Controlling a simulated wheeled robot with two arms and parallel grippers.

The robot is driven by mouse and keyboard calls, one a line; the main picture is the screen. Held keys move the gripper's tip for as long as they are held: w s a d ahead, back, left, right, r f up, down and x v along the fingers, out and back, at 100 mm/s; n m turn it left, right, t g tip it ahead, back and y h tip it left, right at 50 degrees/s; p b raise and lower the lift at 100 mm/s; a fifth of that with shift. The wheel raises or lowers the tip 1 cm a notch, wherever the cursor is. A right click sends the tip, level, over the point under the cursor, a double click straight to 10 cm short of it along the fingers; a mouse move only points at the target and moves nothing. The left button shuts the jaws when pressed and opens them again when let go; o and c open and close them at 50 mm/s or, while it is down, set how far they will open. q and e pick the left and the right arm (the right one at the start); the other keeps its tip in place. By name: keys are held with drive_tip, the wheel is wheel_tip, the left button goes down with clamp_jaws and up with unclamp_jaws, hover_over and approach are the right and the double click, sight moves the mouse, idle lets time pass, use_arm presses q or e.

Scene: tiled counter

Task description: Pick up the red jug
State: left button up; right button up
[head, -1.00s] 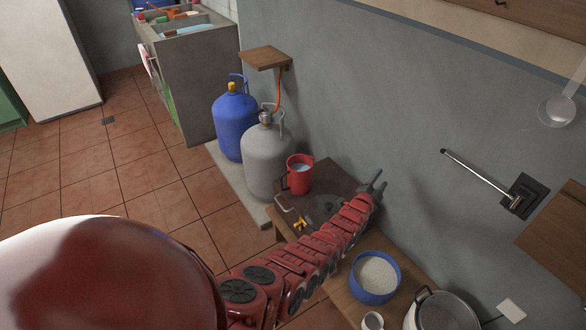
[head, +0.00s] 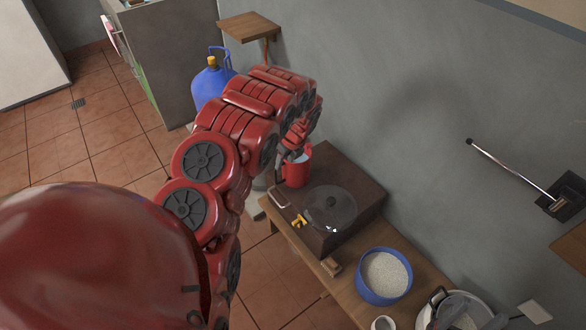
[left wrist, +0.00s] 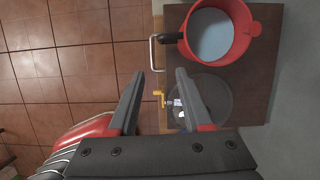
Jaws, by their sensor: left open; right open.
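The red jug (head: 299,172) stands upright at the far left corner of the dark brown box on the counter, partly hidden by my left arm in the head view. In the left wrist view the jug (left wrist: 244,40) is seen from above, with pale blue-grey contents and a dark handle pointing left. My left gripper (left wrist: 159,74) is open and empty, with its fingertips below and left of the jug in that view, apart from it. In the head view the gripper (head: 292,153) is mostly hidden by its own arm, close to the jug. My right gripper is not in view.
The brown box has a round glass plate (head: 330,206), a yellow valve (head: 299,220) and a metal handle (head: 278,199). A blue bowl of white grains (head: 384,276) and a pot (head: 460,312) stand nearer. A blue gas bottle (head: 211,82) is behind; the wall bounds the right.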

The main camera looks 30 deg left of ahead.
use_arm(q)
drive_tip(key=b, duration=0.7)
approach(277, 184)
drive_tip(key=b+x, duration=0.2)
drive_tip(key=x, duration=0.1)
drive_tip(key=shift+w+a+f, duration=0.1)
drive_tip(key=shift+a, duration=0.1)
drive_tip(key=shift+a+b+x, duration=0.25)
drive_tip(key=shift+b+x, duration=0.15)
drive_tip(key=shift+x, duration=1.55)
drive_tip(key=shift+c, duration=0.3)
clamp_jaws()
drive_tip(key=shift+w, duration=0.1)
